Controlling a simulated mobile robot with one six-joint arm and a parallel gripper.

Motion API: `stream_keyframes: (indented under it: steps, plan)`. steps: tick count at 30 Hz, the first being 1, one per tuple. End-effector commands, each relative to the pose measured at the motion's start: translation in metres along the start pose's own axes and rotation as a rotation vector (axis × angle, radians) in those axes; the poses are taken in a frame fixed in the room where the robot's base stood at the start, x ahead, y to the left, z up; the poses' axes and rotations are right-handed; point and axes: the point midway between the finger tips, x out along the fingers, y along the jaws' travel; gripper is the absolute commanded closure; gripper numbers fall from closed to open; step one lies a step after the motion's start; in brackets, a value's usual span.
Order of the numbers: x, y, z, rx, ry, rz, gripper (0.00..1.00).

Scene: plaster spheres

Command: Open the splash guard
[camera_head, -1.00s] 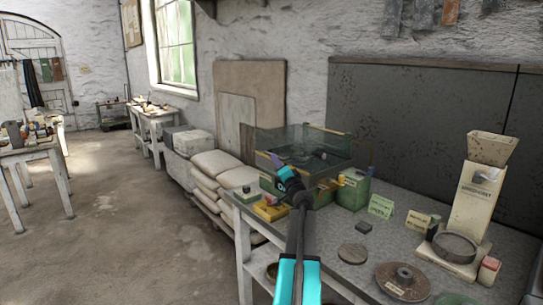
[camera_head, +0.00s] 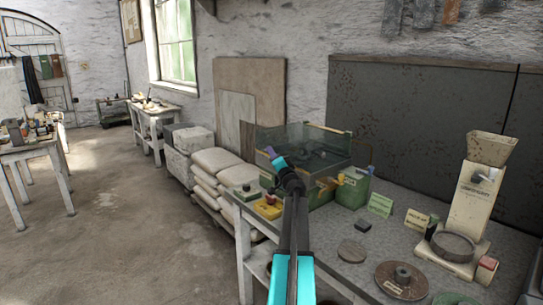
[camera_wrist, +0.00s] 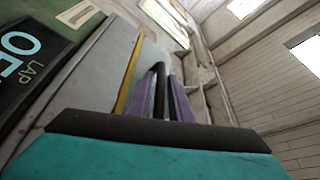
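The splash guard (camera_head: 285,140) is a clear, greenish box-like screen with a yellowish edge, standing on the green machine (camera_head: 352,192) on the bench. It looks lowered around the machine's top. My gripper (camera_head: 270,152) is at the guard's left front side. In the wrist view, the two purple fingers of my gripper (camera_wrist: 163,84) are apart, with a dark rod (camera_wrist: 160,74) between them. I cannot tell whether they touch it.
The bench (camera_head: 325,228) holds a yellow box (camera_head: 268,208), a flat disc (camera_head: 351,250), a brown wheel (camera_head: 402,280) and a cream hopper device (camera_head: 474,200). Stacked sacks (camera_head: 215,170) stand left of it. The floor (camera_head: 130,215) at left is open.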

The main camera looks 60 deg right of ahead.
Motion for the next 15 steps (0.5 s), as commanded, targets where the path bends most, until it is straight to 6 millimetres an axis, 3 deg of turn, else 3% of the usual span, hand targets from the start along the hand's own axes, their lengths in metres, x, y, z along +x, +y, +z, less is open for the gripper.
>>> stream_keyframes:
  steps: [2,5,15]
  plan:
    - [-0.0001,0.0000,0.0001,0.000,0.000,0.000,0.83]
    - [-0.0001,-0.0001,0.0001,0.000,0.000,0.000,1.00]
    - [0.0002,-0.0033,0.0040,0.001,-0.004,-0.002,1.00]
